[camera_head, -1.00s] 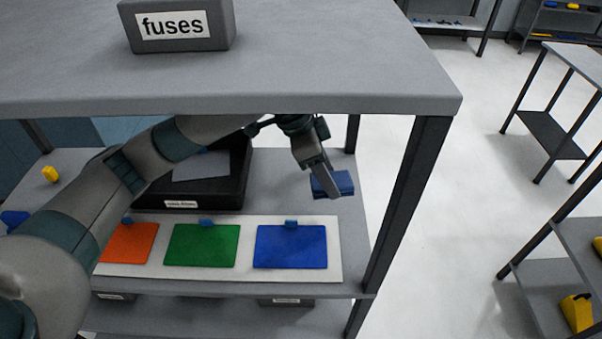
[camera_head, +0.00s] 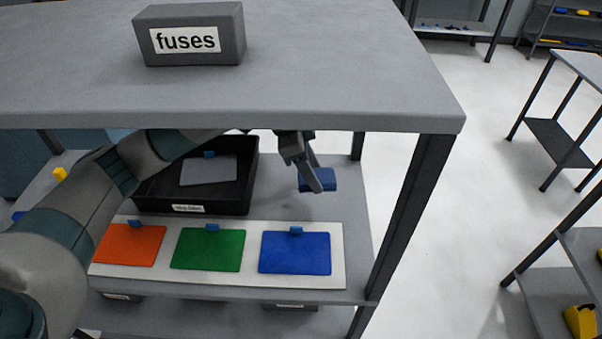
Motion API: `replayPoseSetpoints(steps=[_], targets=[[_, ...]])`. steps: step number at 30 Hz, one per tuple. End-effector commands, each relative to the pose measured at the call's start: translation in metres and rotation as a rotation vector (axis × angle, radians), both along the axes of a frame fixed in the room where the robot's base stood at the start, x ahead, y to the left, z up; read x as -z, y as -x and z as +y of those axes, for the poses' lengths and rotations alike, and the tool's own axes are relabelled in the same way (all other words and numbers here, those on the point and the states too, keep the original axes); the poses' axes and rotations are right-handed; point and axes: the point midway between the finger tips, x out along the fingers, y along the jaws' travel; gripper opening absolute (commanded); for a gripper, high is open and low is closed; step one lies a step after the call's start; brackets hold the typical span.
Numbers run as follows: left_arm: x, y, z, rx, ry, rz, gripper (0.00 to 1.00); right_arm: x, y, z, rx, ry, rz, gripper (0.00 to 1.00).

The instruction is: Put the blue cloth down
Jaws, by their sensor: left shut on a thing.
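The blue cloth (camera_head: 321,180) is a small folded dark-blue piece at the right end of the shelf under the table top. My left gripper (camera_head: 317,183) is shut on it, its fingers pointing down and to the right. The cloth is behind the blue panel, to the right of the black tray; I cannot tell whether it touches the shelf. My right gripper is not in view.
A white board (camera_head: 338,268) carries orange (camera_head: 130,245), green (camera_head: 208,250) and blue (camera_head: 295,254) panels. A black tray (camera_head: 240,190) holds a grey sheet (camera_head: 208,171). The table top (camera_head: 330,80) with a "fuses" box (camera_head: 190,35) overhangs my arm. A table leg (camera_head: 410,210) stands at right.

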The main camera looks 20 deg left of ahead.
Motion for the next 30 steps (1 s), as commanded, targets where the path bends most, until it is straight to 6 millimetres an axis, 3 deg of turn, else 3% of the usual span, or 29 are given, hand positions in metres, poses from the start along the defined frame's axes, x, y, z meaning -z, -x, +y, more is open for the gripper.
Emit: replayPoseSetpoints(steps=[6, 11, 25, 30], targets=[[0.022, -0.028, 0.029, -0.005, 0.000, 0.002, 0.32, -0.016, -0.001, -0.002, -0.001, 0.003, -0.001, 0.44], [0.033, -0.040, 0.041, -0.001, 0.000, 0.000, 0.32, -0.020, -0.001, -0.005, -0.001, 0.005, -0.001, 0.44], [0.038, -0.043, 0.043, 0.000, 0.000, 0.000, 0.32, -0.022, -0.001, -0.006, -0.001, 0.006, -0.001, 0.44], [0.054, -0.042, 0.043, 0.000, -0.001, 0.001, 0.32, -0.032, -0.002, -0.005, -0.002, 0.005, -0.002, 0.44]])
